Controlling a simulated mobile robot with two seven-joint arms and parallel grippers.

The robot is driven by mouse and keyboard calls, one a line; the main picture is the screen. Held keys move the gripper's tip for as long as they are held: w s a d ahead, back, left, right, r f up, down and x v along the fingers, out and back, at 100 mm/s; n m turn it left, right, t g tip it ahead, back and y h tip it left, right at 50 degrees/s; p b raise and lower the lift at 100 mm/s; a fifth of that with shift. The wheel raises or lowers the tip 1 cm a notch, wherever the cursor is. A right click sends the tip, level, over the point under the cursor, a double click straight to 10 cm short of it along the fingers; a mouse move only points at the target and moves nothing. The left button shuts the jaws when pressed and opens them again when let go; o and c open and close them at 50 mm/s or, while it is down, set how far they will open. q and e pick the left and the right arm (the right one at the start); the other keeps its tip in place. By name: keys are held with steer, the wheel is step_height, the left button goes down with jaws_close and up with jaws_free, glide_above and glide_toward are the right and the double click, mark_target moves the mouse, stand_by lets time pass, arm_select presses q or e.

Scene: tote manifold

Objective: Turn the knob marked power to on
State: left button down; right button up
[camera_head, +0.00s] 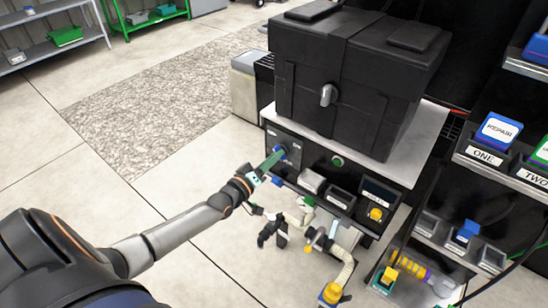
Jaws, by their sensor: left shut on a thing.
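The dark control panel (312,164) is on the front of the bench, under a large black case. My right gripper is not in view.
The black case (345,75) stands on the bench top right above the panel. A green button (337,160) and a yellow knob (376,214) are to the right. Pale hoses and fittings (343,262) hang below. A labelled bin rack (480,160) stands at right. The floor at left is clear.

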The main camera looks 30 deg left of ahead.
arm_select(q)
steer(key=shift+m, duration=0.3)
steer(key=m+p, duration=0.4)
steer(key=m, duration=1.3)
steer(key=shift+m, duration=0.3)
stand_by(0.4)
steer(key=c, duration=0.8)
jaws_free()
steer(key=s, duration=0.4)
steer(key=s+p, duration=0.1)
steer(key=s, duration=0.3)
steer(key=s+a+p, duration=0.1)
steer(key=s, duration=0.3)
steer(key=shift+s, duration=0.3)
